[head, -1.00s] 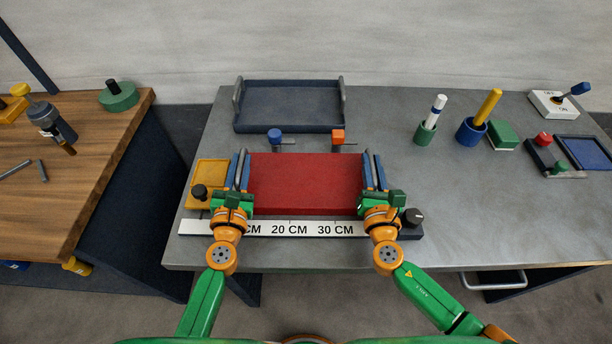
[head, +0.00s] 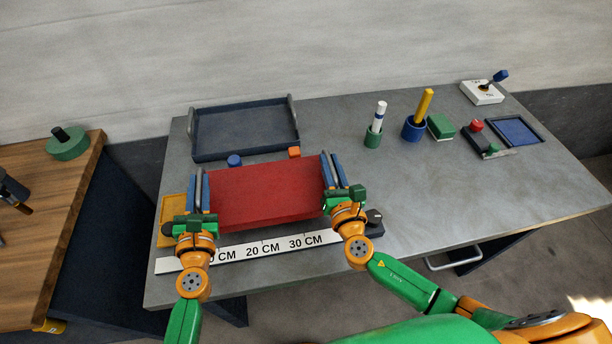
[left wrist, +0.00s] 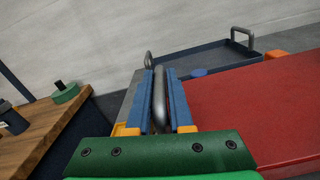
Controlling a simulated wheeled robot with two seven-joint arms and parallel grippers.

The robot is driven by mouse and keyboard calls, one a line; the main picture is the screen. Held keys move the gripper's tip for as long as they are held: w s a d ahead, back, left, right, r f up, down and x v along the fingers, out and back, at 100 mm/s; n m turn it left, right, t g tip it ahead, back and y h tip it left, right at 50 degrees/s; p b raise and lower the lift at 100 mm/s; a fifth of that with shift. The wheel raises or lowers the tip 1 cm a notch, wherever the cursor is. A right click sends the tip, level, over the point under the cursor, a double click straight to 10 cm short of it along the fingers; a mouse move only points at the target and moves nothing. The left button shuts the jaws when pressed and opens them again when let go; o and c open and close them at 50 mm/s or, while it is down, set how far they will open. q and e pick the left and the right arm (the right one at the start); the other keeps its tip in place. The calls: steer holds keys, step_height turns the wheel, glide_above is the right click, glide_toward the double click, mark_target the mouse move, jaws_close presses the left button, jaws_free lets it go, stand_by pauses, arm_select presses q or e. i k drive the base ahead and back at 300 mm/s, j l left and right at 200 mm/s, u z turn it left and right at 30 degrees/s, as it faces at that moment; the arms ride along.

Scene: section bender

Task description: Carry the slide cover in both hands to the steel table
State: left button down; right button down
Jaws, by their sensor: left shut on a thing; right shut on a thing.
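The slide cover, a flat red slab (head: 265,194) with a grey bar handle at each end, is held between my two grippers over the steel table (head: 455,215). Its red top also fills the right of the left wrist view (left wrist: 255,110). My left gripper (head: 198,190) is shut on the cover's left handle; the left wrist view shows the grey bar between the blue fingers (left wrist: 160,102). My right gripper (head: 333,171) is shut on the right handle. The cover's underside, and whether it touches anything below, is hidden.
A white scale strip (head: 275,247) lies in front. Cups (head: 373,138) and a green block (head: 440,126) stand right. Bare steel lies between. A wooden bench (head: 40,240) is left.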

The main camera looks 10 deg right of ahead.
mark_target(437, 189)
steer(key=k+l, duration=0.1)
steer(key=k, duration=0.4)
steer(key=l, duration=0.65)
steer(key=i+l, duration=0.1)
steer(key=l, duration=0.6)
steer(key=i+l, duration=0.15)
steer(key=l, duration=0.25)
steer(key=i+l, duration=0.1)
steer(key=l, duration=0.3)
